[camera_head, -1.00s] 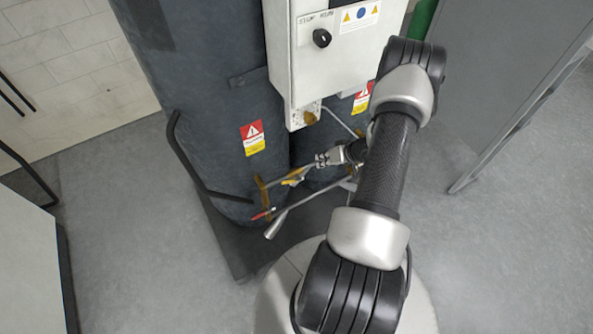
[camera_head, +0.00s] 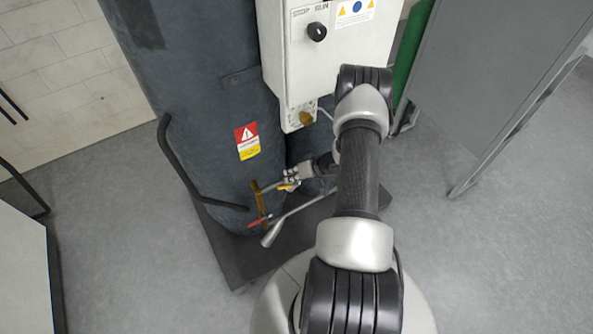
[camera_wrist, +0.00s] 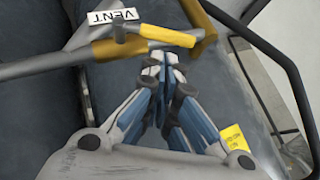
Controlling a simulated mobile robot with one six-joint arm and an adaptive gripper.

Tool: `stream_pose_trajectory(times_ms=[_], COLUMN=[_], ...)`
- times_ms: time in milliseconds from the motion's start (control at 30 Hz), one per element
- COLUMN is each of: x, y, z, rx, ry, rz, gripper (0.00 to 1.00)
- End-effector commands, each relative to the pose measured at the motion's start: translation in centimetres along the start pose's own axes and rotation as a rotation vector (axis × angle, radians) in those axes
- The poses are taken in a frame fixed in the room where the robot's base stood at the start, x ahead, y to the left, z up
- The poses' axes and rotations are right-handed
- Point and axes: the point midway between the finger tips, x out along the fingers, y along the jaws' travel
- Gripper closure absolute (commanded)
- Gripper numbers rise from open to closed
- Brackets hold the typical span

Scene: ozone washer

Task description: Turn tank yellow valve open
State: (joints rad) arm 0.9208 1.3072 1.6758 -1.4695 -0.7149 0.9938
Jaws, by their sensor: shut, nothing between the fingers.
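The yellow valve handle (camera_wrist: 167,35) shows at the top of the wrist view, above a brass fitting on a grey pipe (camera_wrist: 45,65). It lies roughly along the pipe, slightly tilted. My gripper (camera_wrist: 164,66) is shut and empty, its fingertips together just below the handle and close to the brass fitting. I cannot tell whether they touch it. In the head view my gripper (camera_head: 291,177) is right at the yellow handle (camera_head: 288,187) low in front of the dark tank (camera_head: 215,120), covering part of the valve.
A white VENT tag (camera_wrist: 113,17) hangs beside the valve. A red-handled valve (camera_head: 258,222) sits lower on the tank. A black bent bar (camera_head: 180,165) curves along the tank's left. A white control box (camera_head: 325,60) is above.

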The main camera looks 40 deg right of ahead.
Motion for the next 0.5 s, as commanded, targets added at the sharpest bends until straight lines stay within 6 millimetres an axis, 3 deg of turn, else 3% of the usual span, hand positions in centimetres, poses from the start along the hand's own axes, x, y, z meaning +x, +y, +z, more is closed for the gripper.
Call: stream_pose_trajectory(times_ms=[500], x=[0.66], y=[-0.06], z=[0.72], rx=[-0.001], ry=[0.0], rz=[0.001], gripper=[1.0])
